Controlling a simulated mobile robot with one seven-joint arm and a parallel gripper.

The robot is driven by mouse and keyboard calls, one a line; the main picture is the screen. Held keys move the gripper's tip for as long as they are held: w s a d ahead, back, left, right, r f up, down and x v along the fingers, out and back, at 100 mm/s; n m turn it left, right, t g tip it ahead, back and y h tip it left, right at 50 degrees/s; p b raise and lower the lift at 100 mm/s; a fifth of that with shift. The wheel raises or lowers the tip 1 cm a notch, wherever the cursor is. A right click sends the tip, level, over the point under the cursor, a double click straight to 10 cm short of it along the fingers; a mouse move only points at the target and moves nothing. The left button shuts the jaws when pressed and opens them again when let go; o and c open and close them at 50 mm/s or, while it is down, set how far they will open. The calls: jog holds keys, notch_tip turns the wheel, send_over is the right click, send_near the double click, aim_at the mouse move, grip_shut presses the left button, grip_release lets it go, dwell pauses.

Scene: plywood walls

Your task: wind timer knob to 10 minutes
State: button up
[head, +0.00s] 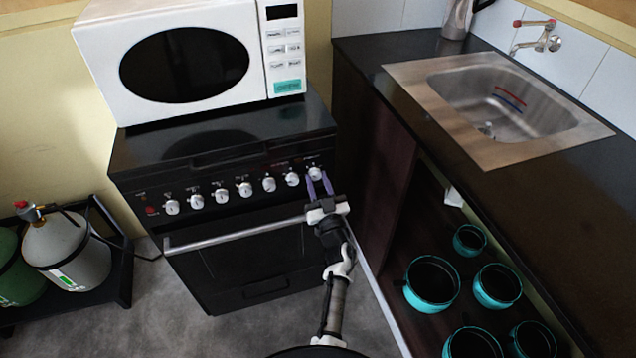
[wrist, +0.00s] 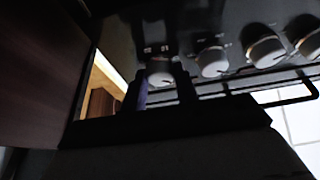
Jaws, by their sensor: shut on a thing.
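The black stove (head: 230,240) has a row of white knobs along its front panel. The knob at the right end, which I take as the timer knob (head: 315,172), sits between the purple fingertips of my gripper (head: 319,182). In the wrist view the same knob (wrist: 159,72) shows between the two dark fingers of my gripper (wrist: 162,86), which is shut on it. The markings around the knob are too small and dark to read, so its setting cannot be told.
A white microwave (head: 105,50) stands on the stove. A dark counter (head: 440,130) with a steel sink (head: 400,75) is close on the right, above a shelf of teal pots (head: 432,283). The oven handle (head: 230,235) juts out below the knobs. Gas bottles (head: 65,255) stand at left.

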jog(key=o, duration=1)
jog(key=shift+c, duration=0.2)
jog(key=b+v, duration=0.3)
jog(key=v, duration=1.1)
